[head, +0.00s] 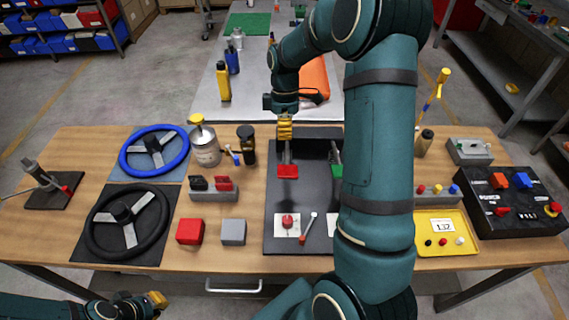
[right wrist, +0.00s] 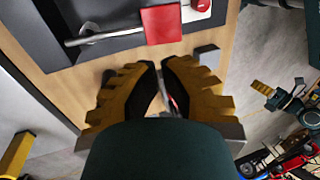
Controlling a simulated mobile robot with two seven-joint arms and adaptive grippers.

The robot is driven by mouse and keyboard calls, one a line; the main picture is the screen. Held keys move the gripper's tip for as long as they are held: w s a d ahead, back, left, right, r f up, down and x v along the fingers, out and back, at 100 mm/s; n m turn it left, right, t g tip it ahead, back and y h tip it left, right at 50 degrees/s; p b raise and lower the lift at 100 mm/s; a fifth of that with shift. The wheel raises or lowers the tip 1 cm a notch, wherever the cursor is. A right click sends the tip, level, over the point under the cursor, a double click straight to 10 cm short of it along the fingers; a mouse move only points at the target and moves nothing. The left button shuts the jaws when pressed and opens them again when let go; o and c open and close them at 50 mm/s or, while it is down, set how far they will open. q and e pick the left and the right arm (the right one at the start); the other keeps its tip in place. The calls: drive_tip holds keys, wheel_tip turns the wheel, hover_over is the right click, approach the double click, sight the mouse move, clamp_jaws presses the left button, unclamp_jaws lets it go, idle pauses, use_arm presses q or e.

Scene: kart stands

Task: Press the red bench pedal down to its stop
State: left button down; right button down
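The red bench pedal (head: 288,171) is a red pad on a grey arm, on the dark mat (head: 277,210) in mid-bench. A green pedal (head: 336,171) is to its right, partly behind my right arm. My right gripper (head: 285,136) points down in the head view, just beyond the red pad and apart from it. In the right wrist view its yellow and black fingers (right wrist: 161,72) are together with nothing seen held. A red square piece (right wrist: 161,24) by a grey rod lies past them; I cannot tell if it is the pedal. My left gripper (head: 157,299) is low at the left.
A red-knob plate (head: 287,226) and a lever with a red handle (head: 303,240) lie on the mat's near part. Left are two wheels, blue (head: 134,162) and black (head: 98,238), and red (head: 190,232) and grey (head: 233,232) blocks. A yellow panel (head: 464,222) is right.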

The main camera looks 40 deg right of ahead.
sight(285, 169)
drive_tip(key=x, duration=1.1)
